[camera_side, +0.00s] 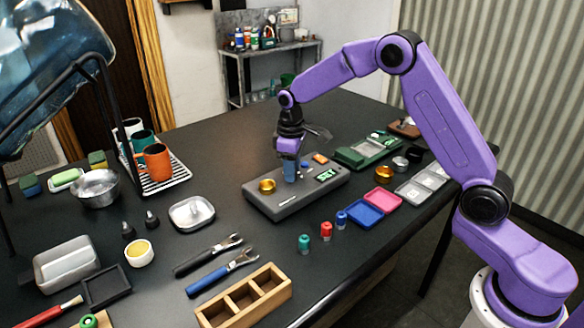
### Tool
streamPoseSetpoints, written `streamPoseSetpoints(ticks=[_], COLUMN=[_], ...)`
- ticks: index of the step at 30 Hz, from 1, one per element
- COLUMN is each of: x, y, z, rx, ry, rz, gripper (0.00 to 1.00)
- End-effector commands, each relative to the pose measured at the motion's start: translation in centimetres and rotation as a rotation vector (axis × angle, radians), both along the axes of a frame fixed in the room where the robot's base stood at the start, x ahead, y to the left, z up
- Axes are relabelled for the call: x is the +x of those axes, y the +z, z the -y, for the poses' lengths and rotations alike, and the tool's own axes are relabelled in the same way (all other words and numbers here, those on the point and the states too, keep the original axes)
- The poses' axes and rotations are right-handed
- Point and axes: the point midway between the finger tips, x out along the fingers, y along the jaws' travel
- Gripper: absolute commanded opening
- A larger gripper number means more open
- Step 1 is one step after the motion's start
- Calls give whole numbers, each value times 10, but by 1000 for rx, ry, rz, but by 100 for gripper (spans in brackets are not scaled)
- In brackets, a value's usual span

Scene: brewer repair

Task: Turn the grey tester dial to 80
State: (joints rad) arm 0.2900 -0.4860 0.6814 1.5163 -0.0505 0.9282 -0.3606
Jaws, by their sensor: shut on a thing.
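The grey tester (292,203) is a low, flat box in the middle of the dark table. A gold cup (267,186) sits on its left part, and a small display (326,175) with green marks is on its right. My gripper (290,176) points straight down onto the top of the tester, between the cup and the display. It is shut, with a narrow blue-grey part showing below the purple hand. The dial is hidden at the fingertips, where the gripper closes on it. The dial's setting cannot be read.
A green device (366,151) stands close behind to the right. Blue (366,214) and pink (384,199) trays lie right of the tester. Green (304,242), red (326,231) and blue (341,218) small cylinders stand in front. Pliers-like tools (222,272) and a wooden box (243,298) lie nearer.

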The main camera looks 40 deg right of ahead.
Motion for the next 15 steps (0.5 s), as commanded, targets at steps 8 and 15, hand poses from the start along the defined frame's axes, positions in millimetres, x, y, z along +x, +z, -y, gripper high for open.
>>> streamPoseSetpoints(ticks=[8, 15], x=[0, 0], y=[1, 1], z=[-1, -1], rx=[0, -1], ry=[-70, -241], rz=[1, 2], gripper=[5, 5])
